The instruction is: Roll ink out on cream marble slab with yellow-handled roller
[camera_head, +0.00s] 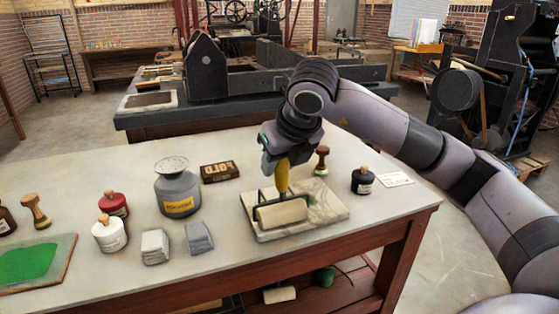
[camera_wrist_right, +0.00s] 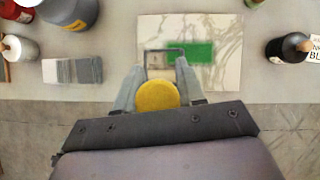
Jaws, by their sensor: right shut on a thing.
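The cream marble slab (camera_head: 331,212) lies near the right end of the table, with grey veins and a patch of green ink (camera_wrist_right: 196,52) on it. The roller has a yellow handle (camera_head: 282,176), a dark frame and a pale cream cylinder (camera_head: 281,213). My right gripper (camera_head: 278,160) is shut on the yellow handle, which stands upright over the slab. The cylinder is at the slab's front left part; I cannot tell if it touches. In the right wrist view, the yellow handle end (camera_wrist_right: 157,96) shows between the fingers (camera_wrist_right: 158,88). My left gripper is not in view.
A black ink bottle (camera_head: 362,180) and a wooden-handled stamp (camera_head: 321,160) stand close to the slab. A grey jar (camera_head: 177,188), a wooden type block (camera_head: 219,171), red bottle (camera_head: 113,204), white bottle (camera_head: 109,234) and a green-inked slab (camera_head: 28,262) are to the left.

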